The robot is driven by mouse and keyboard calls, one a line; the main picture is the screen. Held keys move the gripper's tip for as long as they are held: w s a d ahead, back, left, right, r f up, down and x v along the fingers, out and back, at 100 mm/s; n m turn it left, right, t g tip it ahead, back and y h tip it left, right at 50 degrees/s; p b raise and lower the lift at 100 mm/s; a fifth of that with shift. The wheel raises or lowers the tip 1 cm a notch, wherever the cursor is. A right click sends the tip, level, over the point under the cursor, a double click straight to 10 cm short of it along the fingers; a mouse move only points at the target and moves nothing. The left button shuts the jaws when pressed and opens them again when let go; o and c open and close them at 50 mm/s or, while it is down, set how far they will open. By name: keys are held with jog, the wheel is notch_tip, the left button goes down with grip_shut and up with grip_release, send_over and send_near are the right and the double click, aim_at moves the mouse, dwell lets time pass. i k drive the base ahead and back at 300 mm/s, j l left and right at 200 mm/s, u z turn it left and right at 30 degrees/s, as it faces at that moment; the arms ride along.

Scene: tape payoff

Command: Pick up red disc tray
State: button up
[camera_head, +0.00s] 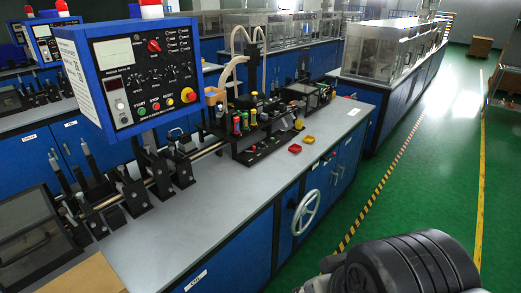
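A small red tray (295,148) sits on the grey worktop (225,185), near its front edge and right of the black machine fixture. It looks shallow, and its contents are too small to make out. A similar yellow tray (309,139) lies just behind it and to the right, close by. My gripper is not in view. A dark, rounded part of my own arm shows at the bottom right, well apart from the red tray.
A blue control box (130,75) with buttons stands over the worktop at left. Black fixtures with coloured-top bottles (240,122) stand behind the red tray. A handwheel (305,211) sticks out from the blue cabinet front. The green aisle floor (415,180) at right is clear.

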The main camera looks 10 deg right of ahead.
aim_at(295, 148)
jog(key=i+l+u, duration=0.65)
jog(key=l, duration=0.2)
jog(key=i+l+u, duration=0.4)
jog(key=l, duration=0.25)
jog(key=l+u, duration=0.2)
jog(key=l, duration=0.15)
jog(key=i+l, duration=0.1)
jog(key=l, duration=0.35)
jog(key=i+l, duration=0.15)
jog(key=l, duration=0.35)
jog(key=i+l, duration=0.1)
jog(key=l, duration=0.35)
jog(key=i+l, duration=0.15)
jog(key=l, duration=0.35)
jog(key=i+l, duration=0.1)
jog(key=l, duration=0.35)
jog(key=u, duration=0.05)
